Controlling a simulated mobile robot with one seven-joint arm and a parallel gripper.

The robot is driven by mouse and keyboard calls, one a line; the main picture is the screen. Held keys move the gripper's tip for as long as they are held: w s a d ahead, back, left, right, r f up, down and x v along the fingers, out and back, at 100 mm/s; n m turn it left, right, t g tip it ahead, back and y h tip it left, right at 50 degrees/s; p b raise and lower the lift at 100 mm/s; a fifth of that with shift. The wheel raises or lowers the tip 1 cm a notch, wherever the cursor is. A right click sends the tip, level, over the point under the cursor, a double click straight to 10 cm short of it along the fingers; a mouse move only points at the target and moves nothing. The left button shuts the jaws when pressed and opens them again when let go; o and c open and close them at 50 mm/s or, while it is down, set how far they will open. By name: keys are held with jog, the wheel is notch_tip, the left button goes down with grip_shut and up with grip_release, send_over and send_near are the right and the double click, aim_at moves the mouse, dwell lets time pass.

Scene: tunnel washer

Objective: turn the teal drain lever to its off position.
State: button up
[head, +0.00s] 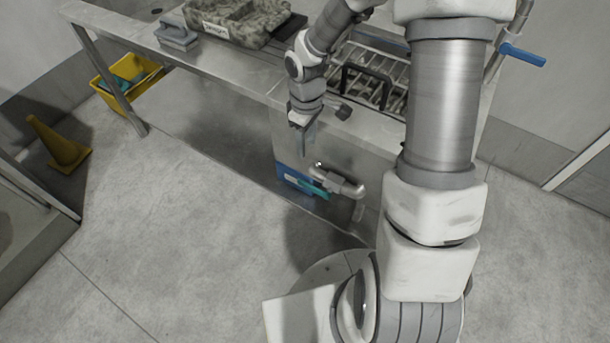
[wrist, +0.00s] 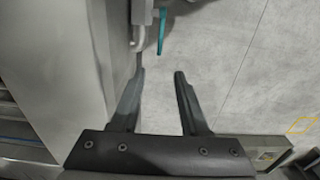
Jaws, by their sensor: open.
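The teal drain lever (head: 314,188) is on a grey pipe fitting (head: 340,181) low on the front of the metal counter, by a blue plate (head: 290,174). In the wrist view the teal lever (wrist: 162,31) shows at the top, beside the pipe and out beyond my fingertips. My gripper (head: 306,138) is above the lever in the head view, pointing down, apart from it. In the wrist view my gripper (wrist: 160,74) is open with nothing between its fingers; the left finger is close to the counter's front panel.
The metal counter (head: 225,65) holds a tray of mottled grey material (head: 237,20), a grey block (head: 177,37) and a rack (head: 383,70). A blue-handled lever (head: 522,55) is at upper right. A yellow bin (head: 127,80) and cone (head: 60,145) stand left. Floor in front is clear.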

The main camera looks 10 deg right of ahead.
aim_at(306, 183)
notch_tip(306, 183, down, 17)
jog(key=b, duration=0.6)
jog(key=shift+c, duration=0.3)
grip_shut()
dwell(1.0)
